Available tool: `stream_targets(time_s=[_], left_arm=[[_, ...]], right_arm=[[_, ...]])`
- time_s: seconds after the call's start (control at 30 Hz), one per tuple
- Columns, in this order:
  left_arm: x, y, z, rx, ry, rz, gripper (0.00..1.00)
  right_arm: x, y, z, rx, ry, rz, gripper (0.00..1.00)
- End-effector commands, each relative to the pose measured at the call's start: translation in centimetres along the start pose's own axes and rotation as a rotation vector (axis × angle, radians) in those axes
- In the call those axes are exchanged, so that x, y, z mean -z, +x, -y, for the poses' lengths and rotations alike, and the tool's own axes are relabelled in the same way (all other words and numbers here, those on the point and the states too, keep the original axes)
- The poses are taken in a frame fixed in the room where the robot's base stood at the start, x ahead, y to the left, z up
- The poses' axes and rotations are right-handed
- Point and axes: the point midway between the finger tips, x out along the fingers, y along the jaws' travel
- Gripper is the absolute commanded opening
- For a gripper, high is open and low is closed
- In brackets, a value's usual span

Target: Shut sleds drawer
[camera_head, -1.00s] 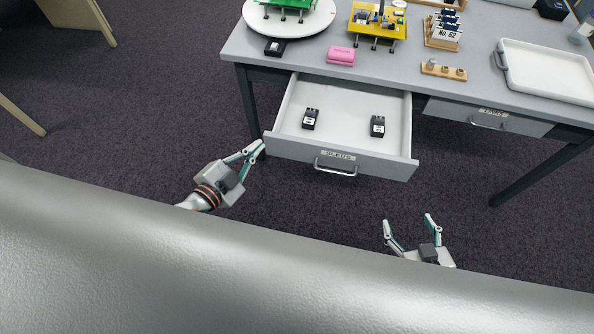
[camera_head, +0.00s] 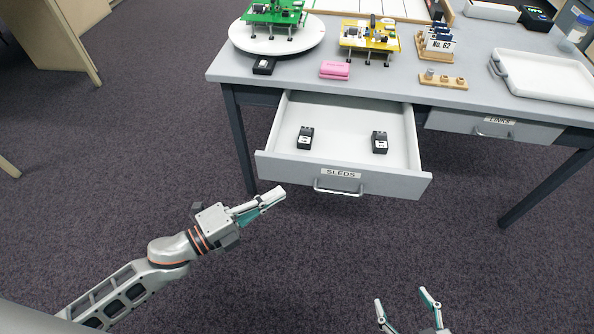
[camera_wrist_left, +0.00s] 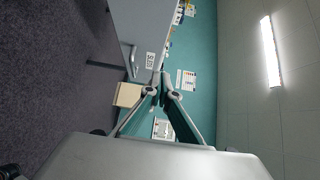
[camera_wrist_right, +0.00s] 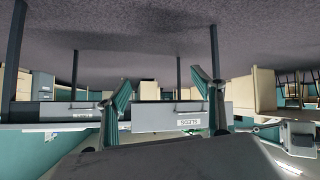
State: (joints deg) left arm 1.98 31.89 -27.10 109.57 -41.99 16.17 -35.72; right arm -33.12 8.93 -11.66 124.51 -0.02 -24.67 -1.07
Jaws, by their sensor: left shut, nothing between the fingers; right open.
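The sleds drawer (camera_head: 392,182) is pulled out from the left part of the table, with a "SLEDS" label and a bar handle (camera_head: 338,190) on its front. Two small black blocks (camera_head: 305,138) and (camera_head: 380,142) lie inside it. My left gripper (camera_head: 277,194) is shut and empty, in front of and a little below the left part of the drawer front; contact cannot be told. The drawer front also shows in the left wrist view (camera_wrist_left: 140,25). My right gripper (camera_head: 408,300) is open and empty, apart from the drawer, which shows beyond its fingers in the right wrist view (camera_wrist_right: 160,118).
The grey table (camera_head: 400,84) carries a round white turntable (camera_head: 277,40), a pink block (camera_head: 335,70), a wooden peg strip (camera_head: 442,80) and a white tray (camera_head: 545,75). A closed "LINKS" drawer (camera_head: 520,130) is at right. The floor before the table is clear.

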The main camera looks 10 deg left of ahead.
Motion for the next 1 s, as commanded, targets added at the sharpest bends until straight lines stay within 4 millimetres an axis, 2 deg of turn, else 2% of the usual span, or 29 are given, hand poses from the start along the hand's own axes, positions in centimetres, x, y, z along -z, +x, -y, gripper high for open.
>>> stream_targets(time_s=[0.3,0.4,0.63,1.0], left_arm=[[0.0,6.1,0.1,0.002,0.000,0.000,0.00],[-1.2,7.0,-0.1,-0.001,0.000,0.002,0.00],[-2.5,8.4,-0.1,-0.001,-0.003,0.001,0.00],[-2.8,8.7,-0.1,-0.001,-0.003,0.001,0.00]], right_arm=[[-0.1,0.0,0.0,0.000,0.000,0.002,0.67],[-0.4,0.0,0.1,0.002,0.001,0.005,0.67],[-0.4,0.0,0.2,0.004,0.002,0.006,0.67],[0.3,0.0,0.1,0.002,0.001,-0.006,0.67]])
